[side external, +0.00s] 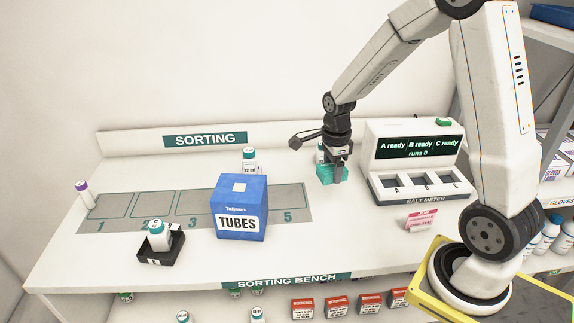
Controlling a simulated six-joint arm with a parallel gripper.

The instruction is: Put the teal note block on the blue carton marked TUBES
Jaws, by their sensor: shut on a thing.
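The teal note block (326,174) is between the jaws of my gripper (338,172), which is shut on it. Both are right of the carton, beside the salt meter. I cannot tell whether the block touches the bench or hangs just above it. The blue carton marked TUBES (256,203) stands upright on the numbered mat, with a small pale square on its top. The top is otherwise bare.
The salt meter (414,150) stands right of my gripper, with a pink-and-white card (421,220) before it. A white bottle (249,158) is behind the carton. Another (158,236) sits in a black holder (169,252). A purple-capped tube (85,194) stands far left.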

